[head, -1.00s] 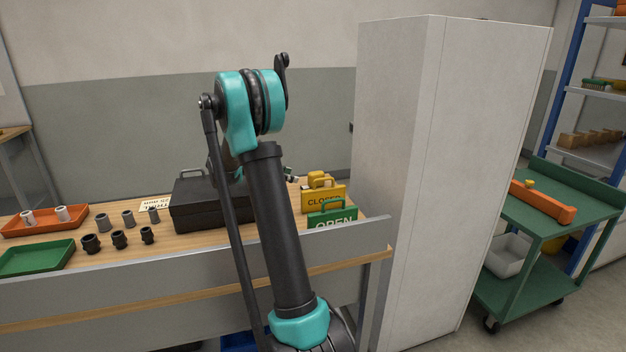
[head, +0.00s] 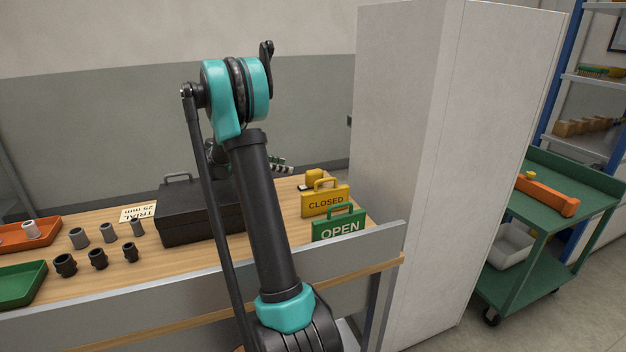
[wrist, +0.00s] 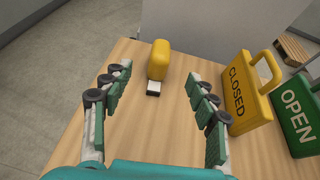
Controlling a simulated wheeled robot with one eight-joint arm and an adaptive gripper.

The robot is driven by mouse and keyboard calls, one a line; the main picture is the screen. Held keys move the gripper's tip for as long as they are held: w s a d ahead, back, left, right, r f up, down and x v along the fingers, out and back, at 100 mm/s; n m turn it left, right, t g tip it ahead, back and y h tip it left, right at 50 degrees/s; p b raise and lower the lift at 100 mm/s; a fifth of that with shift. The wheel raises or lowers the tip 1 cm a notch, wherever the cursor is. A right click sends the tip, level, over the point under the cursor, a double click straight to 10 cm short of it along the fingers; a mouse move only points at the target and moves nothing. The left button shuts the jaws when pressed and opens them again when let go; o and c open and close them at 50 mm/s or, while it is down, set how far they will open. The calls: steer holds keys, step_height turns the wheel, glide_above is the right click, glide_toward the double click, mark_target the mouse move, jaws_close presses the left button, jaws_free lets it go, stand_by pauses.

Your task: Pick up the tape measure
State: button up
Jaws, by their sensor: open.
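The yellow tape measure (wrist: 158,60) stands on the wooden bench top in the wrist view, with a small black and white part at its near end. In the head view the tape measure (head: 313,178) shows behind the yellow CLOSED sign. My gripper (wrist: 157,78) is open, with its green-padded fingers on either side of the picture. The tape measure lies ahead, roughly centred between the fingertips, with nothing held. In the head view my gripper is mostly hidden behind my arm; part of a finger (head: 281,168) shows to its right.
The CLOSED sign (wrist: 240,93) stands close to the right finger, with the green OPEN sign (wrist: 298,115) beyond it. A black toolbox (head: 190,213) is left of my arm. A tall grey cabinet (head: 405,150) stands past the bench's right end. Bare wood lies around the tape measure.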

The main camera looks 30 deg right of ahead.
mark_target(312, 171)
steer(key=x, duration=1.2)
steer(key=shift+s+d+f, duration=0.1)
steer(key=shift+s+d, duration=0.05)
steer(key=shift+c, duration=0.5)
jaws_close()
